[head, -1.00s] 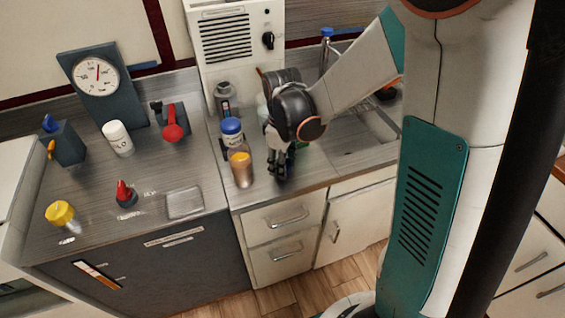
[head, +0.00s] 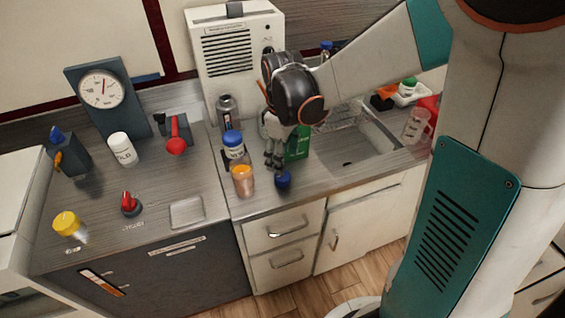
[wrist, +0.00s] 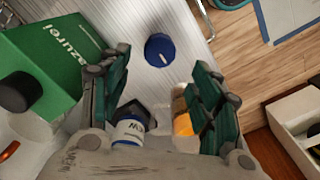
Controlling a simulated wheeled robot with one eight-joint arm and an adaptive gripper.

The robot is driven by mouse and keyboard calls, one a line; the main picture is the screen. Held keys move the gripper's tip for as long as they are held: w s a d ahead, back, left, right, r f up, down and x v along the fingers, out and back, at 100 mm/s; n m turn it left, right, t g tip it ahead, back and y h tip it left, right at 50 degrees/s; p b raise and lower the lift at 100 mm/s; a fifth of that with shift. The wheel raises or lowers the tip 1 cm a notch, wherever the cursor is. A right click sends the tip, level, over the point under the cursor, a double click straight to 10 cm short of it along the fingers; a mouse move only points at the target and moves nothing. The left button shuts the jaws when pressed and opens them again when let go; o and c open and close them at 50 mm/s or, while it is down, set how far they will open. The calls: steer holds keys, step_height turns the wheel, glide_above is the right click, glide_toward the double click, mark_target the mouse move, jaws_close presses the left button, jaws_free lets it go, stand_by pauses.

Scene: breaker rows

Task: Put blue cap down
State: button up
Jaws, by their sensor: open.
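The blue cap (head: 283,180) rests on the metal counter near its front edge, to the right of the orange-topped jar. In the wrist view the blue cap (wrist: 160,49) lies by itself on the bare counter, ahead of the parted fingers and touching neither. My gripper (head: 273,164) hangs just above and behind the cap, slightly to its left in the head view. Its two green-padded fingers (wrist: 160,72) are spread and hold nothing.
An orange-topped jar (head: 243,180) and a blue-lidded bottle (head: 233,148) stand close left of my gripper. A green box (head: 298,143) stands behind it on the right. The sink (head: 350,135) lies further right. The counter's front edge is near the cap.

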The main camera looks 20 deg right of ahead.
steer(key=s+r+m+t+p, duration=0.1)
steer(key=s+r+m+t, duration=0.6)
steer(key=s+r, duration=0.6)
steer(key=shift+s+m, duration=0.75)
steer(key=shift+m, duration=0.05)
